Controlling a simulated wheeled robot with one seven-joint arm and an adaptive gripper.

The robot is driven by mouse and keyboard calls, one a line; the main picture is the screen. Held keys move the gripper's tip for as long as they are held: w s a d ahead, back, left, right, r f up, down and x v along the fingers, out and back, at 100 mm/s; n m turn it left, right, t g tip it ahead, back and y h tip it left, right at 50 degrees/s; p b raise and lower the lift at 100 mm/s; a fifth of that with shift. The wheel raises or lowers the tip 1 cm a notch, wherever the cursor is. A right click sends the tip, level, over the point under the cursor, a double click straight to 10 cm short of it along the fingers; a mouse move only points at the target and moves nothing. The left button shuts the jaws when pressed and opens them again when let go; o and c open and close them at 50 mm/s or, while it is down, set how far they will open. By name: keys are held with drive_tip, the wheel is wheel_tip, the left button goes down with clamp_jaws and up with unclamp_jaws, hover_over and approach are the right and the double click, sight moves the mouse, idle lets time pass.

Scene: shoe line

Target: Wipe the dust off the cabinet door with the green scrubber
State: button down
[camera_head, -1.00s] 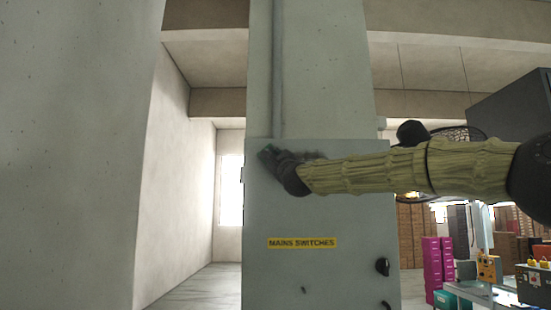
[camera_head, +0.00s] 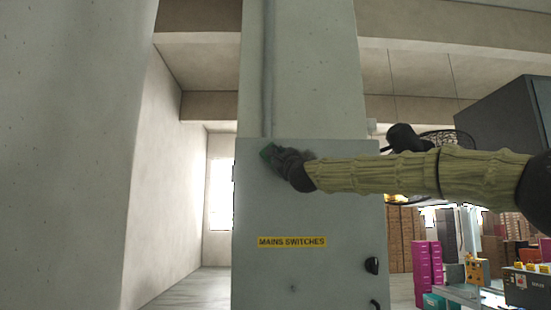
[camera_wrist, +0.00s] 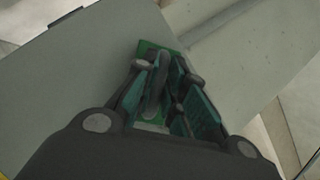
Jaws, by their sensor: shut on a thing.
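The grey cabinet door (camera_head: 260,205) carries a yellow "MAINS SWITCHES" label and fills the middle of the head view. It also shows in the wrist view (camera_wrist: 70,95). My gripper (camera_head: 274,156) is at the upper left of the door, shut on the green scrubber (camera_head: 267,152). In the wrist view the scrubber (camera_wrist: 150,48) shows between and beyond the fingers, at the door surface; whether it touches cannot be told. A small dark dust smudge (camera_head: 309,154) shows just above my wrist. My arm hides part of the door's upper right.
A black knob (camera_head: 371,265) sits at the door's right side. A concrete pillar (camera_head: 345,80) and a conduit (camera_head: 268,70) rise behind the cabinet. A large wall (camera_head: 60,150) stands at left. Magenta boxes (camera_head: 422,270) and a workbench (camera_head: 470,295) are at right.

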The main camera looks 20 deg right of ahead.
drive_tip(key=shift+s+d+b, duration=0.15)
drive_tip(key=shift+d+b, duration=0.15)
drive_tip(key=shift+d, duration=0.55)
drive_tip(key=shift+s+d+b, duration=0.15)
drive_tip(key=shift+d+b, duration=0.1)
drive_tip(key=shift+d, duration=0.6)
drive_tip(key=s+d+b, duration=0.2)
drive_tip(key=d, duration=0.5)
drive_tip(key=shift+s+d+f+b, duration=0.1)
drive_tip(key=shift+s+d+b, duration=0.2)
drive_tip(key=shift+d, duration=0.5)
drive_tip(key=shift+s+d+b, duration=0.15)
drive_tip(key=shift+d+b, duration=0.2)
drive_tip(key=shift+d, duration=0.45)
drive_tip(key=shift+w+a, duration=0.3)
drive_tip(key=shift+a, duration=0.6)
drive_tip(key=shift+w+a, duration=0.25)
drive_tip(key=shift+a, duration=0.6)
drive_tip(key=shift+a, duration=0.1)
